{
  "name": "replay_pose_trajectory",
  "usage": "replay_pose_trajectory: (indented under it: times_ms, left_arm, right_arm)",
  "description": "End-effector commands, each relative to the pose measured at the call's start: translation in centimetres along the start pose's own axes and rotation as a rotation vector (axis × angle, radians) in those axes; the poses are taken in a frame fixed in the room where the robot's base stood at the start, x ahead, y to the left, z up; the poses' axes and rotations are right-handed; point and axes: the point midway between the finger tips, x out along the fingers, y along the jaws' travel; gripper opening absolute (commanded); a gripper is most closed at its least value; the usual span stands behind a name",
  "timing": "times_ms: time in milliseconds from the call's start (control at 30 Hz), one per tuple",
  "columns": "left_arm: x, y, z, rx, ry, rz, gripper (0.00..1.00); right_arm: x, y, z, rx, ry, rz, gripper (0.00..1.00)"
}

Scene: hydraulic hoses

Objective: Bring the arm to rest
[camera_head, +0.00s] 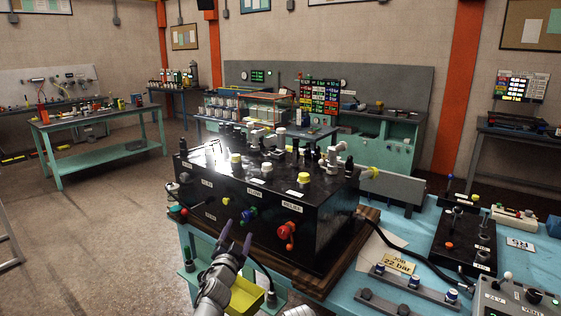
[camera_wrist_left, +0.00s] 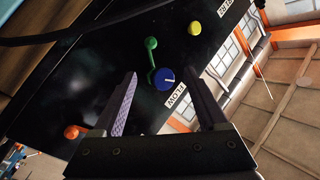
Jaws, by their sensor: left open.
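My left gripper (camera_head: 237,230) is open and empty in front of the black panel box (camera_head: 330,225), near its lower front face. In the left wrist view the two jaws (camera_wrist_left: 161,82) stand apart, with the blue knob (camera_wrist_left: 165,79) marked FLOW seen between them. A green lever (camera_wrist_left: 151,50) and a yellow knob (camera_wrist_left: 195,27) are beyond the jaws. In the head view the blue knob (camera_head: 249,214) sits just above the fingers; I cannot tell whether they touch the panel.
The box stands on a wooden board on a blue table (camera_head: 520,265). A red valve handle (camera_head: 289,231) sticks out of its front. A black hose (camera_head: 425,262) runs right toward a black control box (camera_head: 464,242). A yellow tray (camera_head: 242,297) lies below my gripper. Open floor lies left.

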Motion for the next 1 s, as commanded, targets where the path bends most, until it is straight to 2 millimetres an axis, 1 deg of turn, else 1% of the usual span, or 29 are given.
replay_pose_trajectory:
  times_ms: [67,100,167,200,267,300,367,433,467,500,567,600,700,800,833,900,1000]
  left_arm:
    - [-0.9,0.9,1.9,-0.060,-0.151,-0.009,0.76]
    - [-1.5,1.5,3.2,-0.089,-0.234,-0.008,0.76]
    - [-2.6,2.7,4.9,-0.130,-0.359,0.004,0.76]
    - [-3.6,3.7,6.0,-0.157,-0.444,0.018,0.76]
    - [-5.4,5.4,7.6,-0.192,-0.572,0.049,0.76]
    - [-6.8,6.7,8.5,-0.214,-0.657,0.076,0.76]
    - [-9.2,8.7,9.6,-0.240,-0.784,0.126,0.76]
    - [-12.4,11.1,10.4,-0.264,-0.932,0.196,0.76]
    - [-13.9,12.2,10.7,-0.271,-0.993,0.230,0.76]
    - [-15.9,13.5,10.8,-0.280,-1.072,0.277,0.76]
    - [-18.8,15.2,10.8,-0.284,-1.180,0.350,0.76]
    - [-20.7,16.2,10.7,-0.285,-1.246,0.397,0.76]
    - [-24.7,17.9,10.0,-0.278,-1.380,0.504,0.76]
    - [-27.5,19.0,9.3,-0.268,-1.469,0.583,0.76]
    - [-28.1,19.1,9.1,-0.264,-1.488,0.600,0.76]
    - [-29.1,19.4,8.8,-0.259,-1.520,0.630,0.76]
    - [-29.7,19.6,8.7,-0.255,-1.539,0.647,0.76]
  right_arm:
    - [-0.5,0.0,0.0,0.000,0.000,0.000,0.50]
    - [-0.6,0.1,0.0,0.000,0.000,0.000,0.50]
    - [-0.8,0.1,0.1,0.000,0.000,0.000,0.50]
    - [-0.9,0.1,0.1,0.000,0.000,0.000,0.50]
    - [-1.1,0.1,0.1,0.000,0.000,0.000,0.50]
    - [-1.3,0.1,0.1,0.000,0.000,0.000,0.50]
    - [-1.5,0.1,0.1,0.000,0.000,0.000,0.50]
    - [-1.7,0.2,0.1,0.000,0.000,0.000,0.50]
    - [-1.8,0.2,0.1,0.000,0.000,0.000,0.50]
    - [-1.9,0.2,0.1,0.000,0.000,0.000,0.50]
    - [-2.1,0.2,0.1,0.000,0.000,0.000,0.50]
    - [-2.1,0.2,0.1,0.000,0.000,0.000,0.50]
    - [-2.3,0.2,0.1,0.000,0.000,0.000,0.50]
    - [-2.4,0.2,0.1,0.000,0.000,0.000,0.50]
    - [-2.5,0.2,0.1,0.000,0.000,0.000,0.50]
    - [-2.5,0.2,0.1,0.000,0.000,0.000,0.50]
    - [-2.5,0.2,0.1,0.000,0.000,0.000,0.50]
